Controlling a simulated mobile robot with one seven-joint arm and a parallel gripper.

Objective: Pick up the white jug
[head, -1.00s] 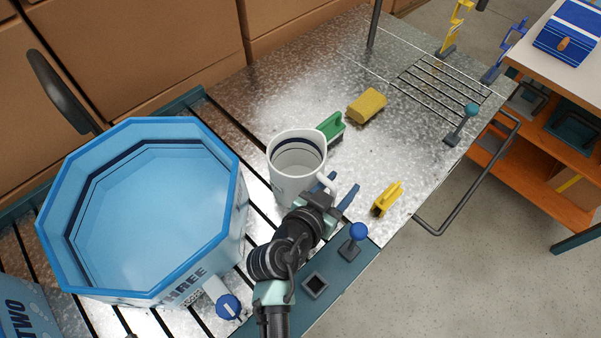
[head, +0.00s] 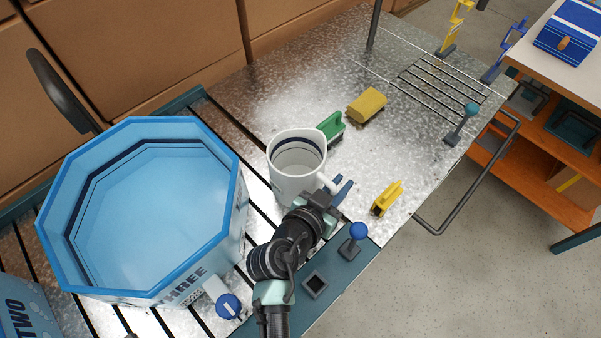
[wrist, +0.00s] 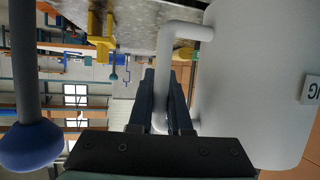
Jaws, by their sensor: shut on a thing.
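The white jug (head: 294,168) stands upright on the metal worktable, with its handle (head: 329,184) toward the right front. In the wrist view the jug's white body (wrist: 255,80) fills the right side. The fingers (wrist: 165,100) of my gripper are shut on the jug's handle (wrist: 163,60), which passes between them.
A large blue octagonal tub (head: 150,210) stands left of the jug. A green-handled tool (head: 331,127), a yellow block (head: 367,105) and a yellow clamp (head: 387,198) lie nearby on the metal table (head: 300,80). A blue-knobbed lever (head: 357,232) rises at the front edge.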

